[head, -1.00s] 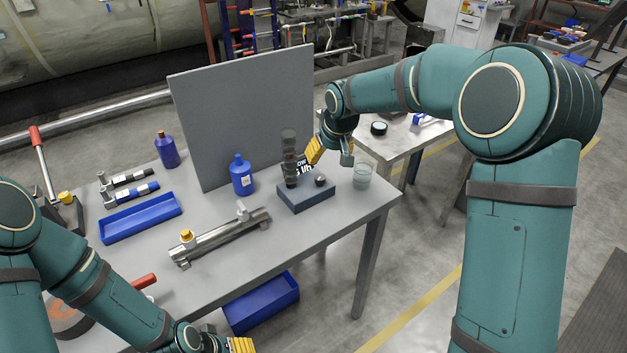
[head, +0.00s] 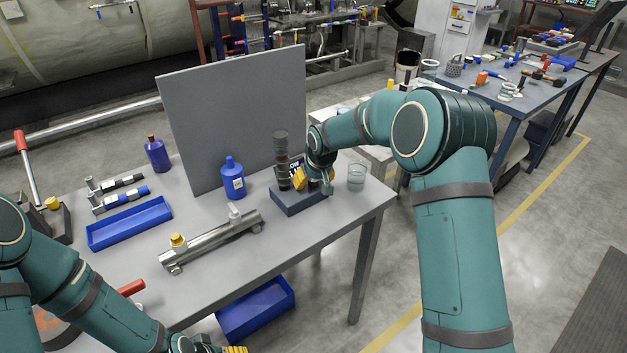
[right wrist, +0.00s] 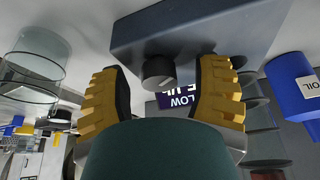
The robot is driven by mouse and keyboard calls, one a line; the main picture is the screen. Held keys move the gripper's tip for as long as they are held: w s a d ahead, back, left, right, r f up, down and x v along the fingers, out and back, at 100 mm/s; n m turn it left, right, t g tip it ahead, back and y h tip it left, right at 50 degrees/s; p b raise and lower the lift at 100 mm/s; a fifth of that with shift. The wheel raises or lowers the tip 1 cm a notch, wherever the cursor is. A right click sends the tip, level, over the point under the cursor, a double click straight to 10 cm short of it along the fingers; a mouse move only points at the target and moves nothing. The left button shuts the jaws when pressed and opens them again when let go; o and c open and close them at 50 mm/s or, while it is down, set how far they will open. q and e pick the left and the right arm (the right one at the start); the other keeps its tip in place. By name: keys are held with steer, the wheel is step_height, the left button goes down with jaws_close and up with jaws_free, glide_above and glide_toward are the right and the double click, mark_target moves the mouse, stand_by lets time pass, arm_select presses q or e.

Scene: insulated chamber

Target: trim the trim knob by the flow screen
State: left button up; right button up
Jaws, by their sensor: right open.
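The trim knob (right wrist: 158,72) is a small dark round knob on a blue-grey block (right wrist: 205,30). In the right wrist view it sits between the yellow fingertips of my right gripper (right wrist: 162,68), with gaps at both sides. My left gripper (head: 235,350) is cut off at the bottom edge.
A dark ribbed column (head: 281,155) rises from the block. A glass beaker (head: 356,178) stands close right of my right gripper. A blue bottle (head: 232,178), a grey panel (head: 235,110), a metal pipe piece (head: 210,243) and a blue tray (head: 130,222) share the table.

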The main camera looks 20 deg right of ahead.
jaws_close()
steer(key=m+h, duration=0.1)
steer(key=m, duration=0.1)
steer(key=shift+a+f+m+b, duration=0.1)
steer(key=shift+m+b, duration=0.2)
steer(key=shift+b, duration=0.1)
steer(key=shift+s+m+h, duration=0.1)
steer(key=shift+m+h, duration=0.3)
steer(key=shift+m, duration=0.6)
